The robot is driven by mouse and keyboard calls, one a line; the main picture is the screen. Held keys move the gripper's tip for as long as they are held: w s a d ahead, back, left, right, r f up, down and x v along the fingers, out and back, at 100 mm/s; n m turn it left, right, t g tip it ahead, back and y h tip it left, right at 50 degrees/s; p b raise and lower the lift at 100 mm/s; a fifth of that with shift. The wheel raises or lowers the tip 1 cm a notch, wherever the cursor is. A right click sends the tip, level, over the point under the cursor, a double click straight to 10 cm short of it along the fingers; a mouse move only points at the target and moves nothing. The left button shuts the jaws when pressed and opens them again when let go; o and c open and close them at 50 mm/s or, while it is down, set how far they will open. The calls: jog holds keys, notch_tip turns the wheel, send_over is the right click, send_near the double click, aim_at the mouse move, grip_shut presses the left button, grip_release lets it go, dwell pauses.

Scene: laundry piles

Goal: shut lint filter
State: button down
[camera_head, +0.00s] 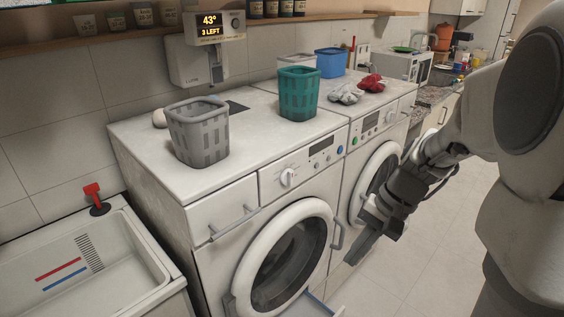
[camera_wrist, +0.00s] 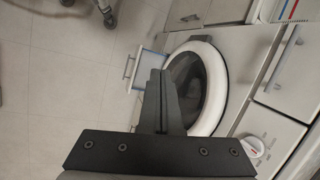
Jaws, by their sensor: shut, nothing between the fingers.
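The lint filter (camera_head: 328,304) sticks out, open, low on the front of the left white washing machine, at the bottom edge of the head view. In the wrist view the lint filter (camera_wrist: 146,66) shows as a pale tray with a bluish edge and a handle at its outer end. My gripper (camera_head: 352,258) is shut and empty, in front of the machines and to the right of the filter in the head view. In the wrist view my gripper (camera_wrist: 159,72) overlaps part of the filter; I cannot tell whether they touch.
The round door (camera_head: 285,262) of the left machine is shut. A grey basket (camera_head: 198,135), a teal basket (camera_head: 298,95) and a red cloth (camera_head: 371,83) are on the tops. A sink (camera_head: 75,265) stands at left. The tiled floor (camera_head: 430,235) in front is clear.

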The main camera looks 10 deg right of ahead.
jog(key=w+d+f+m+t+y+b, duration=0.1)
jog(key=d+f+m+y+b, duration=0.2)
jog(key=f, duration=0.8)
jog(key=w+d+f+m+t+y+b, duration=0.1)
jog(key=d+f+m+b, duration=0.35)
jog(key=f, duration=0.65)
jog(key=w+d+f+m+t+y+b, duration=0.1)
jog(key=d+f+m+y+b, duration=0.25)
jog(key=f, duration=0.75)
jog(key=s+d+f+m+t+h+b, duration=0.1)
jog(key=s+f+m+t+b, duration=0.15)
jog(key=f, duration=0.75)
jog(key=s+d+f+m+t+b, duration=0.2)
jog(key=f+m+t+b, duration=0.2)
jog(key=f, duration=0.6)
jog(key=s+d+f+m+t+h+b, duration=0.1)
jog(key=s+f+m+t+b, duration=0.2)
jog(key=f, duration=0.6)
jog(key=f+b+x, duration=0.1)
jog(key=b+x, duration=0.1)
jog(key=x, duration=1.3)
jog(key=shift+d+m+b, duration=0.2)
jog(key=shift+m+b, duration=0.1)
jog(key=shift+m, duration=0.05)
jog(key=shift+w+a+r+g, duration=0.1)
jog(key=shift+g, duration=0.15)
